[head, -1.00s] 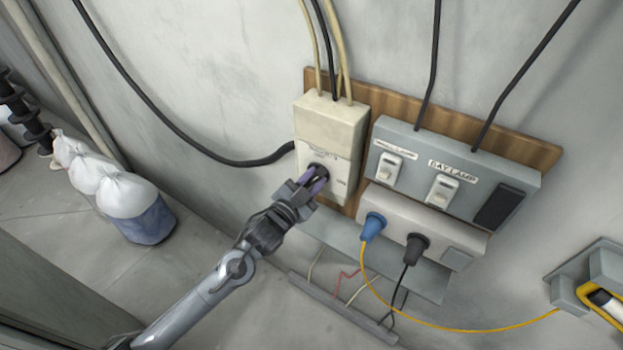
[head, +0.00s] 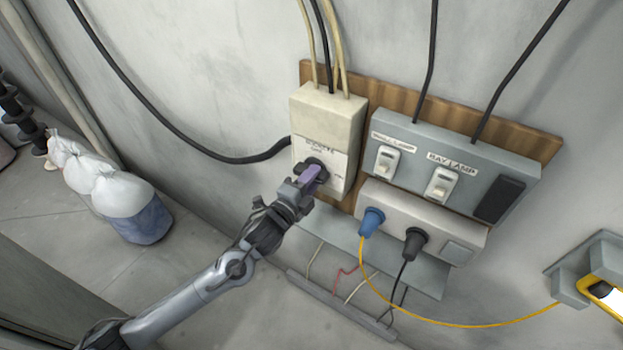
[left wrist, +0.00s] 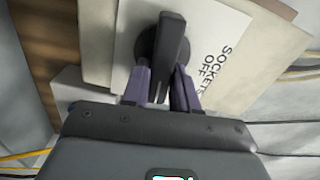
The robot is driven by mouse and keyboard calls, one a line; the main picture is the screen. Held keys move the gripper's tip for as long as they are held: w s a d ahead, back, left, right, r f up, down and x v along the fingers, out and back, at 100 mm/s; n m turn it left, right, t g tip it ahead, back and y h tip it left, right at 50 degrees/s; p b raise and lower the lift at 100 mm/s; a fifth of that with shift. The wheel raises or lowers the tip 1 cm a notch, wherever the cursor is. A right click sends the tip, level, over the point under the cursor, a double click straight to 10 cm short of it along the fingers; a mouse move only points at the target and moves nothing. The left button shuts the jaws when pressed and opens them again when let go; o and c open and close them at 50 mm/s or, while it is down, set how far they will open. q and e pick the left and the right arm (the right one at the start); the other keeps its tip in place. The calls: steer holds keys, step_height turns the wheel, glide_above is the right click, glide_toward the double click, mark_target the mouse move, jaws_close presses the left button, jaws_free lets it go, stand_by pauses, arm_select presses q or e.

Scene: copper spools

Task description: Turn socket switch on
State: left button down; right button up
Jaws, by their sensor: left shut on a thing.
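The socket switch box (head: 322,122) is cream-coloured and fixed to a wooden board on the wall. Its front has a white label plate, reading "SOCKETS OFF" in the left wrist view, and a dark round rotary knob (head: 312,163). The knob's raised bar (left wrist: 172,45) also shows in the left wrist view. My left gripper (head: 311,178) is at the knob, its purple fingers (left wrist: 162,82) shut on the bar from both sides. The fingers hide part of the knob in the head view. My right gripper is not in view.
Right of the box is a grey panel (head: 450,160) with two lamp switches. Below it, a socket strip (head: 400,212) holds a blue plug (head: 371,222) and a black plug (head: 415,241) with cables. White sacks (head: 120,190) stand on the floor at left.

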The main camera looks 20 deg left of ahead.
arm_select(q)
steer(key=shift+f+m, duration=0.1)
steer(key=shift+m, duration=0.5)
steer(key=c, duration=1)
jaws_free()
steer(key=shift+o, duration=0.2)
steer(key=b+v, duration=0.2)
steer(key=v, duration=0.9)
